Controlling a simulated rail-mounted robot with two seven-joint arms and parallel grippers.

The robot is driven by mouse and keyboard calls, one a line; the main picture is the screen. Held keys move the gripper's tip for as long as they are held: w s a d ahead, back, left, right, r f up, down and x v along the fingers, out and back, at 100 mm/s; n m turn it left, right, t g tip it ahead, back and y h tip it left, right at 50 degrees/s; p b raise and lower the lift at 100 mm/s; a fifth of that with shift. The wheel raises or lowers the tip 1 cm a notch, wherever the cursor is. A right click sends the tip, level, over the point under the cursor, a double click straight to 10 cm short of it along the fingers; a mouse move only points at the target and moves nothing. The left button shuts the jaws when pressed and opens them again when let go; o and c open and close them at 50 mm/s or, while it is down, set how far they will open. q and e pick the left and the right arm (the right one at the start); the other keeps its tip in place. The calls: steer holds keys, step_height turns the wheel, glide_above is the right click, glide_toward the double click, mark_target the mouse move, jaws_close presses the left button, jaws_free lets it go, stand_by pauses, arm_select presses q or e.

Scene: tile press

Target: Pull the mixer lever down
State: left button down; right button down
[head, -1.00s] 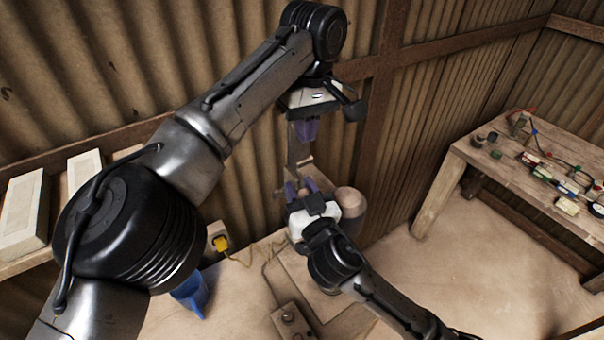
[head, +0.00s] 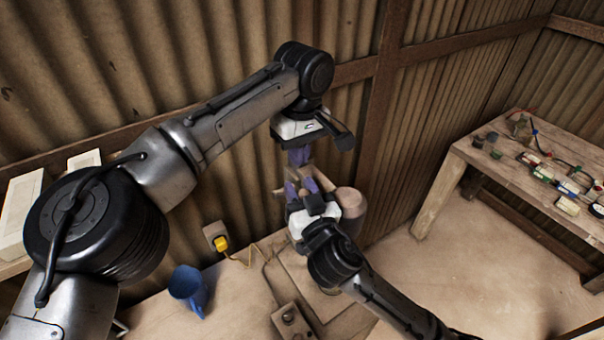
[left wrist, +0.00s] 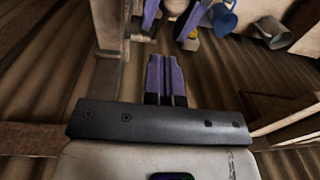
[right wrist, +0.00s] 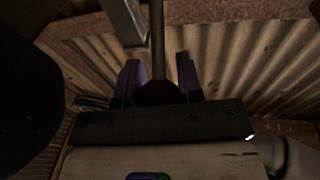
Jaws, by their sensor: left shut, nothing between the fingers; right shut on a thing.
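The mixer lever (right wrist: 157,35) is a thin dark rod in the right wrist view. It runs down between the purple fingers of my right gripper (right wrist: 158,62) to a dark round knob (right wrist: 157,91) close to the palm. My right gripper is shut on the lever; in the head view this gripper (head: 303,184) hides most of it. The mixer's round beige vessel (head: 349,203) shows just right of that gripper. My left gripper (head: 299,160) is shut and empty just above my right gripper, fingers pointing down. Its closed fingers (left wrist: 166,65) show in the left wrist view.
A blue jug (head: 188,288) stands on the bench at the left, near a yellow plug (head: 221,243) on the wall. A small control box (head: 290,320) sits at the front. A wooden table (head: 480,160) with small parts stands at the right.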

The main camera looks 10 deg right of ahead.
arm_select(q)
steer(key=shift+s+d+f, duration=0.15)
steer(key=shift+s+f, duration=0.45)
steer(key=shift+f, duration=0.4)
steer(key=shift+s+d+f, duration=0.1)
steer(key=shift+s+f, duration=0.5)
steer(key=shift+f, duration=0.35)
